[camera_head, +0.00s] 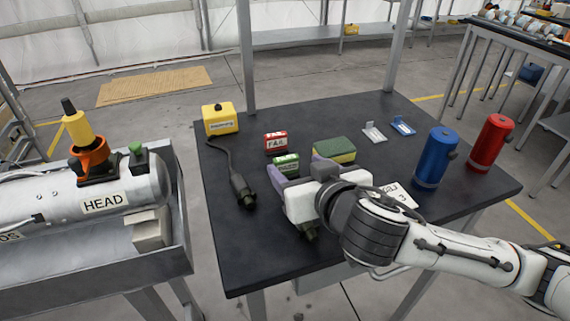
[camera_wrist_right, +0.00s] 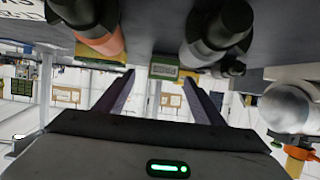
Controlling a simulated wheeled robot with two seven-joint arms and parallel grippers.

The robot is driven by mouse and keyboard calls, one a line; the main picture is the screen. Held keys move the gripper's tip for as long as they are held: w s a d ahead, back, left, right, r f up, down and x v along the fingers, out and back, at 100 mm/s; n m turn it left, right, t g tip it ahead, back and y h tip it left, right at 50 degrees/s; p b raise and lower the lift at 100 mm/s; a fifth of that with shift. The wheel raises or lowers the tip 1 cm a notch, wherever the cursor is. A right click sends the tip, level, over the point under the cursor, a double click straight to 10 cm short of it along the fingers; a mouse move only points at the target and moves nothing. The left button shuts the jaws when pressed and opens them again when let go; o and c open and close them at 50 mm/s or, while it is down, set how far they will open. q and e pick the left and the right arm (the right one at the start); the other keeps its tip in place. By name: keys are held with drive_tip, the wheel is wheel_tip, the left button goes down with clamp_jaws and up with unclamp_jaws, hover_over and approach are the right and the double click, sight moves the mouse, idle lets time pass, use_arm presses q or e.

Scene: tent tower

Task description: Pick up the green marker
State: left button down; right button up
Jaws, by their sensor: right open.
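The green marker (camera_head: 286,163) is a small green block with a white label, lying on the dark table. My right gripper (camera_head: 297,171) is open and low over the table, with its two purple-grey fingers pointing toward the marker. One finger shows on each side of the marker's near end; I cannot tell whether either touches it. In the right wrist view, the marker (camera_wrist_right: 164,69) appears between and beyond the open fingertips (camera_wrist_right: 159,74). The gripper hides part of the marker's near side in the head view. My left gripper is not in view.
A red FAIL block (camera_head: 275,141) lies just behind the marker. A green-and-yellow sponge (camera_head: 335,150) is close on the right. A black cable connector (camera_head: 242,190) lies left, with a yellow box (camera_head: 220,119) behind. Blue (camera_head: 435,158) and red (camera_head: 490,143) cylinders stand right.

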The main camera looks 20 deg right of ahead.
sight(288, 164)
drive_tip(key=x, duration=0.6)
drive_tip(key=shift+s+a+f, duration=0.1)
drive_tip(key=shift+a+f, duration=0.05)
drive_tip(key=shift+a, duration=0.15)
drive_tip(key=c, duration=1.1)
